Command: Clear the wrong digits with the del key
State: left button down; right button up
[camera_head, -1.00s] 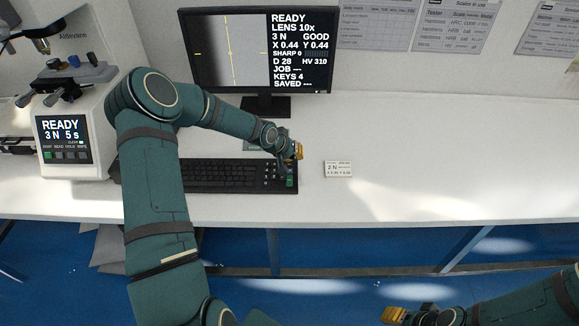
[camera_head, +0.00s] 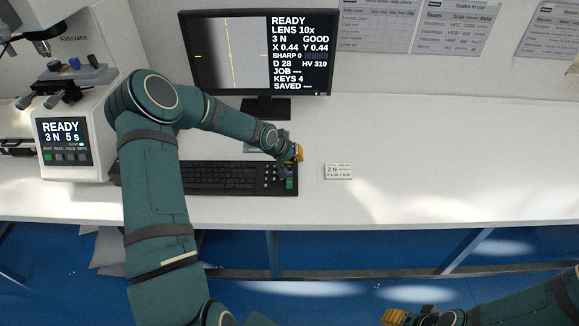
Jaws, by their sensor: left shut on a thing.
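The black keyboard (camera_head: 215,176) lies on the white desk, with a key pad at its right end and a green key (camera_head: 290,184) at its lower right. The key labels are too small to read, and I cannot tell which is del. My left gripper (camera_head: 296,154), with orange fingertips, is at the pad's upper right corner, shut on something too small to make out. It hides some of the keys there.
A white tester (camera_head: 72,130) with a small READY screen stands at the left. A small white card (camera_head: 338,171) reading 2 N lies right of the keyboard. Paper charts (camera_head: 455,25) hang on the wall. The desk's right side is clear.

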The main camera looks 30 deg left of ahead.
pick_arm(q)
jog(key=shift+f, duration=0.15)
jog(key=shift+f+b, duration=0.25)
jog(key=shift+b, duration=0.1)
jog(key=shift+f, duration=0.35)
dwell(0.7)
jog(key=shift+r, duration=0.75)
jog(key=shift+r+p, duration=0.1)
jog(key=shift+p, duration=0.2)
jog(key=shift+r+p, duration=1.6)
jog(key=shift+r, duration=0.85)
